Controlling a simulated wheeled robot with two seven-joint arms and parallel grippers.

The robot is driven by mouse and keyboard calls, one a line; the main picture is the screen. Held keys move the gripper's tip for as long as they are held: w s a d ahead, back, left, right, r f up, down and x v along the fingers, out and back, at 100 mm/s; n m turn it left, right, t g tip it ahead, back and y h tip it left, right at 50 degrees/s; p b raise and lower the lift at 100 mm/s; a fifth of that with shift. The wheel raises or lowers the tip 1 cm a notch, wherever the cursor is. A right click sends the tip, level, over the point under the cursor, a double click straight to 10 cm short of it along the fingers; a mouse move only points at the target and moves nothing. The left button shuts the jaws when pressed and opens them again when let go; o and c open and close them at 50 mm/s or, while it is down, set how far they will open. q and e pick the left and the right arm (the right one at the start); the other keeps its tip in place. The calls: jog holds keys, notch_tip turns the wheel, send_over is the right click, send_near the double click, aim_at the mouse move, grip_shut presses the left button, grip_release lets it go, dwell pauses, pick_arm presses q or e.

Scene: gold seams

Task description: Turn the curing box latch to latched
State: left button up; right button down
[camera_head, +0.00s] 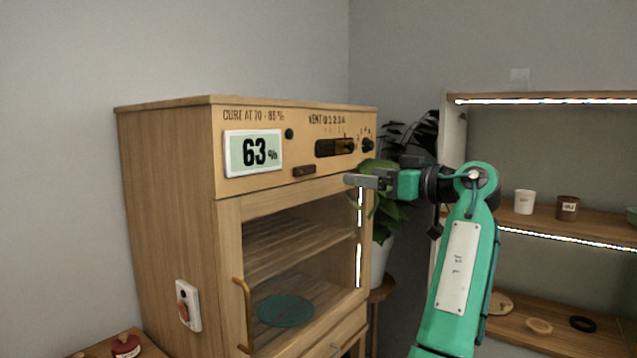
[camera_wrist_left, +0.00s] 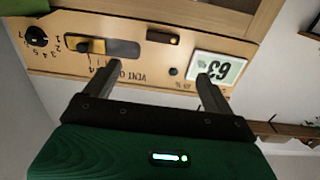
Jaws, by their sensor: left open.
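The curing box (camera_head: 165,190) is a wooden cabinet with a glazed door (camera_head: 228,270), which looks shut. A small dark brown block that looks like the latch (camera_head: 304,170) sits low on the front panel, just above the door, lying roughly level. It also shows in the left wrist view (camera_wrist_left: 162,38), where the panel appears upside down. My left gripper (camera_head: 362,181) is in front of the panel, to the right of the latch and apart from it. In the left wrist view its two fingers (camera_wrist_left: 156,76) are spread with nothing between them. My right gripper is not in view.
The panel carries a 63 % display (camera_head: 253,152), a vent slider (camera_head: 335,147) and a dark knob (camera_head: 367,145). A brass door handle (camera_head: 243,305) sticks out at lower left. A potted plant (camera_head: 384,225) stands right of the box, behind my arm. Shelves (camera_head: 580,228) with cups are further right.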

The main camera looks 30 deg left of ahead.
pick_arm(q)
jog(key=p, duration=0.2)
send_near(307, 168)
jog(key=a, duration=0.8)
jog(key=shift+w, duration=0.4)
jog(key=shift+d, duration=0.1)
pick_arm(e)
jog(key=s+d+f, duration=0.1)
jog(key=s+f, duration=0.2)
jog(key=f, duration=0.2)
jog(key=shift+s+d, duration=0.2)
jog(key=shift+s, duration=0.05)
pick_arm(q)
jog(key=c, duration=1)
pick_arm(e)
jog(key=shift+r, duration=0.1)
